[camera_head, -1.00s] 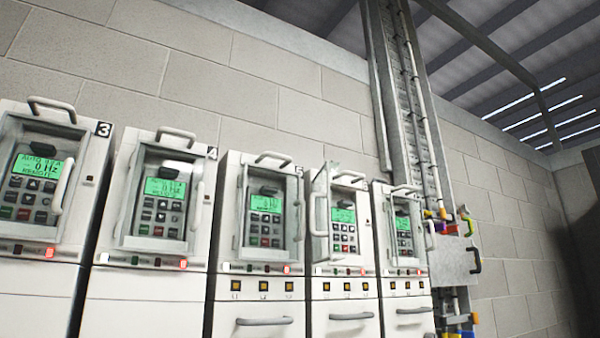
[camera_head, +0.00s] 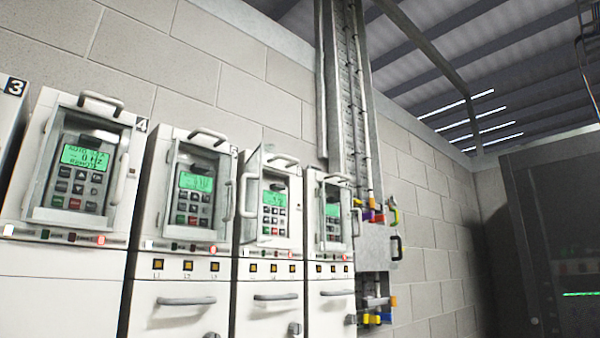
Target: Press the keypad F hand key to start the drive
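A row of white drive cabinets stands along the wall, each with a keypad with a green screen behind a clear door. The door (camera_head: 248,195) of the cabinet right of number 5 appears swung open, and its keypad (camera_head: 274,212) looks uncovered. That keypad has a green screen above several dark, red and green keys. The key legends are too small to read, so I cannot tell which is the hand key. The cabinet 4 keypad (camera_head: 82,175) and cabinet 5 keypad (camera_head: 194,197) are behind shut doors. Neither of my grippers is in view.
The last cabinet's keypad (camera_head: 332,222) is farther right. Handles (camera_head: 276,297) stick out from the lower fronts. A vertical cable tray (camera_head: 347,110) and a grey box (camera_head: 376,248) with coloured hooks stand beyond the row. A dark cabinet (camera_head: 550,230) stands at the far right.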

